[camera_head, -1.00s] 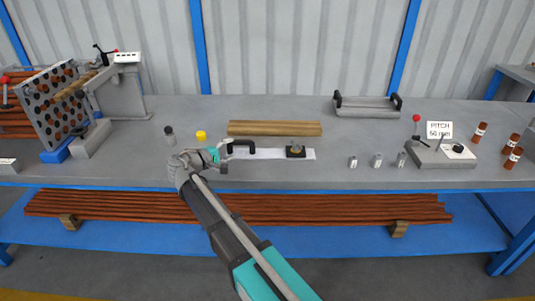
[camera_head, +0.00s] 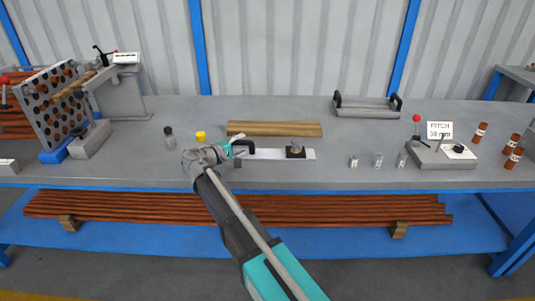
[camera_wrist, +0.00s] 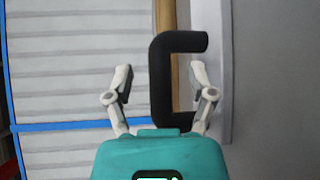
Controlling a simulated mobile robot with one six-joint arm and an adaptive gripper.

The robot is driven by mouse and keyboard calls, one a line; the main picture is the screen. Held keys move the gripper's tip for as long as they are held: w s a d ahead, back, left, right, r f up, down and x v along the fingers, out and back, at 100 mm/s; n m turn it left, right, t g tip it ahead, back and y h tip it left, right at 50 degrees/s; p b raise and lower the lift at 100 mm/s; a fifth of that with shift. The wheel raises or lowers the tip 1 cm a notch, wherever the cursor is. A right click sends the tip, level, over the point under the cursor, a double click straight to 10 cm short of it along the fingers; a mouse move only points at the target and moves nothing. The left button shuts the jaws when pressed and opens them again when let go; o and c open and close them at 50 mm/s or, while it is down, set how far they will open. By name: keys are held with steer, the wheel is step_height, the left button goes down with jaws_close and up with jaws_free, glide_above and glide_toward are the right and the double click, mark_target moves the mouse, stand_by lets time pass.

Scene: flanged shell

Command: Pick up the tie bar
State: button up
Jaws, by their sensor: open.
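A flat pale bar (camera_head: 272,154) with a black C-shaped handle (camera_head: 244,143) at its left end lies on the bench; it appears to be the tie bar. A dark block with a yellowish part (camera_head: 295,150) sits near its right end. My gripper (camera_head: 236,153) is at the handle end. In the wrist view my gripper (camera_wrist: 163,85) is open, with one finger on each side of the black handle (camera_wrist: 160,75). Both fingers look apart from it. The pale bar also shows at the right (camera_wrist: 209,65). My gripper hides part of the handle in the head view.
A wooden bar (camera_head: 275,128) lies just behind. A yellow cap (camera_head: 200,136) and a small bottle (camera_head: 170,138) stand left. Several small metal cylinders (camera_head: 378,160) and the pitch fixture (camera_head: 441,153) stand right. A grey two-handled piece (camera_head: 366,108) lies at the back.

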steer(key=shift+w+d, duration=0.2)
steer(key=shift+w, duration=0.05)
stand_by(0.4)
jaws_close()
